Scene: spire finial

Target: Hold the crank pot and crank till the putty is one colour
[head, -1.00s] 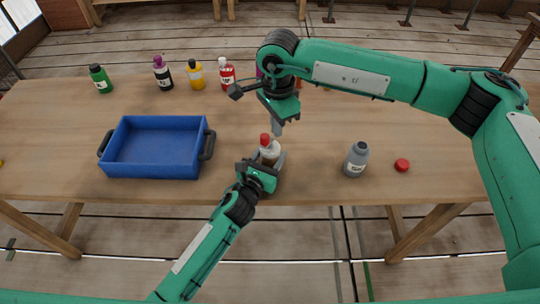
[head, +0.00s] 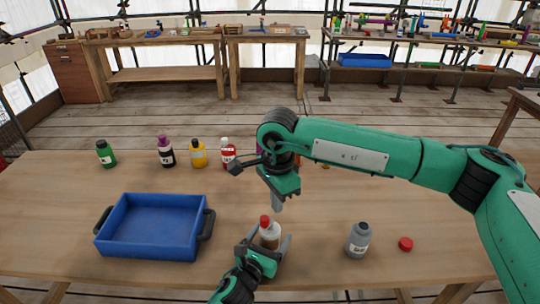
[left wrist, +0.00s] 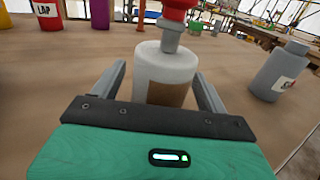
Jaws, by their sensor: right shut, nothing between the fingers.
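The crank pot (head: 270,238) stands upright on the table near its front edge. It is whitish with a brown lower part and a red top on a grey stem; it also shows in the left wrist view (left wrist: 165,75). My left gripper (head: 268,250) is open, with one finger on each side of the pot; the left wrist view shows gaps between the fingers and the pot. My right gripper (head: 278,205) is shut and empty, pointing down above and just beside the red top. I cannot see the putty's colours inside clearly.
A blue tray (head: 103,246) with dark handles stands left of the pot. A grey bottle (head: 359,240) and a red cap (head: 405,243) are on the right. Green (head: 106,155), dark purple-capped (head: 166,153), yellow (head: 198,154) and red (head: 228,154) bottles line the back.

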